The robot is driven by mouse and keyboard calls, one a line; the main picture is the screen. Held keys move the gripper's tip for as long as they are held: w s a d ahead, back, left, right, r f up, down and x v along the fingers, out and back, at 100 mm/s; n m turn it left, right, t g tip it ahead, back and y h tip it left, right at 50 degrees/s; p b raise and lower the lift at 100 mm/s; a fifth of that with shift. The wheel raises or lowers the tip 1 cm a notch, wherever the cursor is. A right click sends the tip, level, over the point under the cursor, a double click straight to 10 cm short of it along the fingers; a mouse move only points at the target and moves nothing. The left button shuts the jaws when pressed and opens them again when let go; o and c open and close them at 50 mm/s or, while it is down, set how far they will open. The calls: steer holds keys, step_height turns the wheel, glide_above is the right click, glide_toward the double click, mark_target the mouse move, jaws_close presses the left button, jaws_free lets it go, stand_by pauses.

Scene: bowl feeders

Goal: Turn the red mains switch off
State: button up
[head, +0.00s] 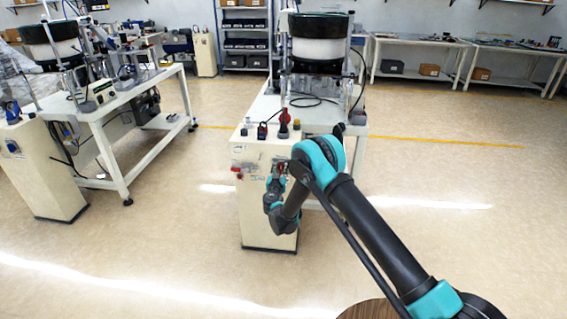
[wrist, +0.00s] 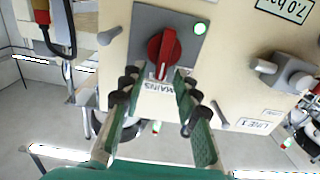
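The red mains switch (wrist: 164,52) is a rotary knob on a grey plate (wrist: 143,22) on the cream cabinet. Its grip stands nearly upright in the wrist view, slightly slanted. In the head view my gripper (head: 279,174) is at the cabinet's front, and my arm partly hides that area.
The cabinet (head: 254,215) stands before a bowl feeder (head: 318,45). A grey valve (wrist: 285,72) and a LINE 1 label (wrist: 260,126) lie right of the switch in the wrist view. Another cabinet (head: 45,180) stands at left. The floor between is clear.

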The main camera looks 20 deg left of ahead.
steer(key=shift+w+a, duration=0.1)
steer(key=shift+w, duration=0.3)
jaws_close()
steer(key=shift+n, duration=0.3)
steer(key=n, duration=0.1)
steer(key=a+n, duration=0.1)
steer(key=n, duration=0.1)
steer(key=shift+s+n, duration=0.1)
steer(key=shift+n, duration=0.2)
steer(key=n, duration=0.4)
steer(key=a+f+n, duration=0.1)
steer(key=n, duration=0.4)
steer(key=f+n, duration=0.1)
steer(key=n, duration=0.3)
steer(key=shift+s+a+f+n, duration=0.2)
steer(key=shift+f+n, duration=0.05)
steer(key=shift+n, duration=0.15)
